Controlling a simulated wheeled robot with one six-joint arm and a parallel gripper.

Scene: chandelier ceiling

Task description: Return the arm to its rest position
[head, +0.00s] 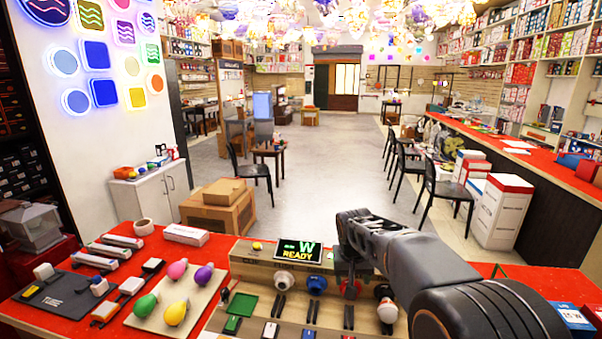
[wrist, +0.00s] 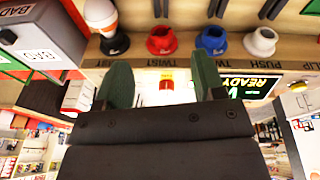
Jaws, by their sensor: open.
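My arm (head: 450,290) reaches in from the lower right of the head view, bends at an elbow and points down over the test bench (head: 262,262). My gripper (wrist: 161,78) shows in the wrist view with its two dark green fingers apart and nothing held between them. In the head view its fingertips are small and hard to make out near the red socket (wrist: 161,42). A white bulb with an orange band (wrist: 101,16) stands in a black socket beside it. The blue socket (wrist: 210,41) and white socket (wrist: 260,42) look empty.
A lit READY display (head: 299,251) stands at the back of the bench. Coloured bulbs (head: 177,270) lie on a board to the left. A grey BAD box (wrist: 42,35) shows in the wrist view. The air above the bench is clear.

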